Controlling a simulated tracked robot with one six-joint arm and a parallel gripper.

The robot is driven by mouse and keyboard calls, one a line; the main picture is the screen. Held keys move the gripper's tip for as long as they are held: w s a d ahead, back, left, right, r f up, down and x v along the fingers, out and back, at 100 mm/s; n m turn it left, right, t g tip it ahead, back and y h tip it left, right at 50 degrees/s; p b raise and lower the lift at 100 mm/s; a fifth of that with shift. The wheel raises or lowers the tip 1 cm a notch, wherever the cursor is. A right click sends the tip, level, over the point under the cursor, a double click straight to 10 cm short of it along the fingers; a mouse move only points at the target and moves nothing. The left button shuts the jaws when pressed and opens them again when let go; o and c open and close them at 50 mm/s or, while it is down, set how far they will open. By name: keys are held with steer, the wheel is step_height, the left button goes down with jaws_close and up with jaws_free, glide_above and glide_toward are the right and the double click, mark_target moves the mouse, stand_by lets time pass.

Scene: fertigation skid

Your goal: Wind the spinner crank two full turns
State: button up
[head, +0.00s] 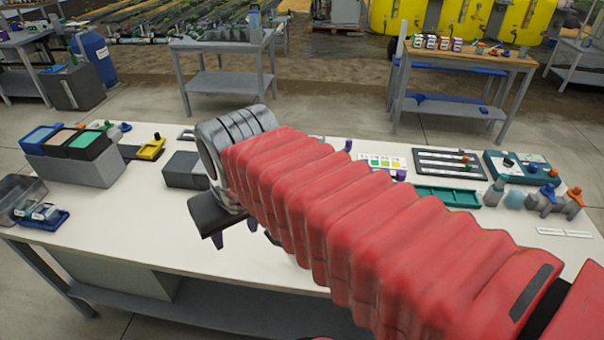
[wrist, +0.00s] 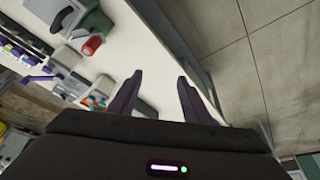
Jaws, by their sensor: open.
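My gripper (head: 245,238) is over the front left part of the white table (head: 130,230), with its fingers pointing down. In the wrist view its two dark fingers (wrist: 159,79) are apart with nothing between them. I cannot pick out the spinner crank for certain in either view; my red-sleeved arm covers the middle of the table. A dark grey block (head: 184,171) stands just behind my gripper, partly covered by it. In the wrist view a grey fixture (wrist: 97,24) with a small red-ended cylinder (wrist: 92,46) lies up and left of the fingers, apart from them.
Colored bins on a grey box (head: 80,170) stand at the table's left, with a blue tray (head: 48,219) in front. A green tray (head: 447,196) and orange-handled valves (head: 548,198) are at the right.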

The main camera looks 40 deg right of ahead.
steer(key=w+d+r+m+g, duration=0.1)
steer(key=d+m+g, duration=0.3)
steer(key=d, duration=1.4)
steer(key=shift+w+m+y, duration=0.3)
steer(key=shift+w+m, duration=0.1)
steer(key=shift+m, duration=0.3)
steer(key=shift+a, duration=0.1)
step_height(320, 180, down, 14)
steer(key=shift+r, duration=0.1)
steer(key=shift+c, duration=0.4)
